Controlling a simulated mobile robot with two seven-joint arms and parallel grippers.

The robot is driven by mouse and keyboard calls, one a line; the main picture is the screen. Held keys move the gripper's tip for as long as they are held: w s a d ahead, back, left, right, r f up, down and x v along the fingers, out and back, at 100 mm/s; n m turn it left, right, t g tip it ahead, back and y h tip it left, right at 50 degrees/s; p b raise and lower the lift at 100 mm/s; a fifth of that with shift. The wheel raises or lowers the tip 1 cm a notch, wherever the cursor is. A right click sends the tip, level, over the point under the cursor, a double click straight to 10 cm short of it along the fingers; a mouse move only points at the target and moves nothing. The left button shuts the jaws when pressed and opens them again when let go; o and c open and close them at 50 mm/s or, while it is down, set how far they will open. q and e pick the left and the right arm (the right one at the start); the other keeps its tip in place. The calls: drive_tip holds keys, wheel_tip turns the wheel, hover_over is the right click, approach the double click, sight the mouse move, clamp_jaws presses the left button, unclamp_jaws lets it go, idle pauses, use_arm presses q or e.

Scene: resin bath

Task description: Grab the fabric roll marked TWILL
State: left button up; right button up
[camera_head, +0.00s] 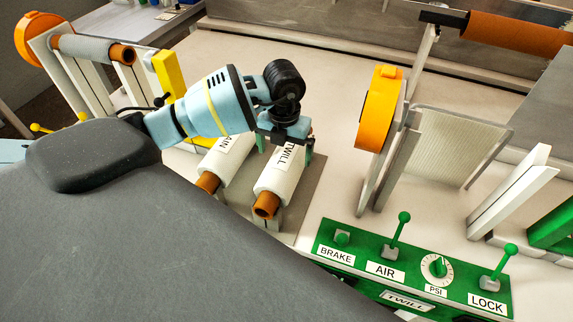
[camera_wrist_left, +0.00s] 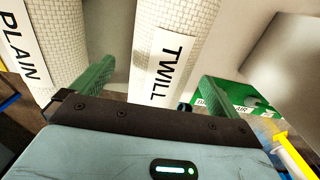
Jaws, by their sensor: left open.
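The white fabric roll marked TWILL (camera_head: 278,183) lies on a grey plate (camera_head: 306,190), with its brown core end toward me. It also shows in the left wrist view (camera_wrist_left: 172,55), its label running between the green fingers. My left gripper (camera_head: 285,148) is open over the far part of this roll, pointing down. One finger shows on each side of the roll in the left wrist view (camera_wrist_left: 152,88); I cannot tell whether they touch it. The gripper hides the roll's far end in the head view. My right gripper is not in view.
A second roll marked PLAIN (camera_head: 224,160) lies close to the left, parallel. A green control panel (camera_head: 410,268) with levers and a dial stands at front right. An orange-wheeled stand (camera_head: 378,110) rises to the right. Bare table (camera_head: 335,60) lies behind.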

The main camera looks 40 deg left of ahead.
use_arm(q)
drive_tip(key=f, duration=0.5)
drive_tip(key=shift+w+d, duration=0.1)
drive_tip(key=shift+d, duration=0.1)
drive_tip(key=c, duration=1.9)
drive_tip(key=shift+w+r, duration=0.15)
drive_tip(key=shift+r, duration=0.05)
drive_tip(key=shift+c, duration=0.4)
drive_tip(key=shift+r, duration=0.15)
drive_tip(key=shift+r, duration=0.3)
wheel_tip(320, 180, up, 9)
drive_tip(key=shift+r, duration=0.15)
